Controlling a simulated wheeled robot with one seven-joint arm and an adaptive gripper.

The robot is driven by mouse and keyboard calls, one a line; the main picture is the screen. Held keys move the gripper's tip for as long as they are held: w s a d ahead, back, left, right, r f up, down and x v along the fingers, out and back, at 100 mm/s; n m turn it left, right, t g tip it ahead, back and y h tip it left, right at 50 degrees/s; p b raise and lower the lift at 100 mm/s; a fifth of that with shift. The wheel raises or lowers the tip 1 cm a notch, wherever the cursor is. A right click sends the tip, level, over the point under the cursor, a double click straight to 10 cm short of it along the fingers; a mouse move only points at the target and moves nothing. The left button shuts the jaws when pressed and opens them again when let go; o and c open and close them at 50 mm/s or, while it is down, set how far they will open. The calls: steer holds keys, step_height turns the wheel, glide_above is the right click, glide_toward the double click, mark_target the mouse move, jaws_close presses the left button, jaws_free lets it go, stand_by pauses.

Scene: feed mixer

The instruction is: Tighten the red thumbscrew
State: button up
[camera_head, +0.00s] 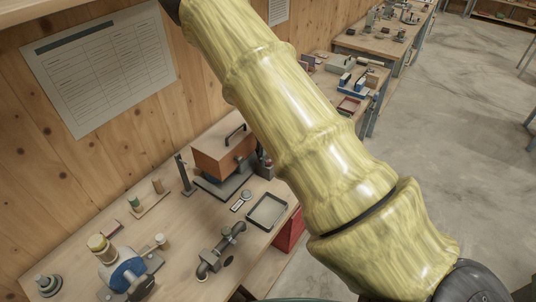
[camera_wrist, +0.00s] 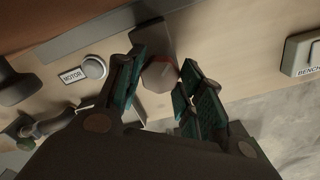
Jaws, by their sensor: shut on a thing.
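In the wrist view, the red thumbscrew (camera_wrist: 160,74) shows as a dull red, faceted knob between the fingertips of my gripper (camera_wrist: 163,70). The teal-padded fingers stand on either side of it, shut on it. A dark grey block (camera_wrist: 152,38) lies just beyond the knob. The knob's thread and seat are hidden. In the head view, my yellow-sleeved arm crosses the middle; my gripper and the thumbscrew cannot be made out there.
A MOTOR label (camera_wrist: 72,76) and round grey button (camera_wrist: 94,67) are left of the fingers. A BENCH-labelled box (camera_wrist: 301,54) is at right. The head view shows an orange-brown box (camera_head: 222,151), a dark tray (camera_head: 284,207) and pipe fittings (camera_head: 222,248) on the bench.

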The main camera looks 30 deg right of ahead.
steer(key=m, duration=0.3)
steer(key=shift+w+r+m, duration=0.1)
steer(key=shift+m, duration=1.9)
steer(key=o, duration=1)
step_height(320, 180, up, 12)
steer(key=shift+d, duration=0.1)
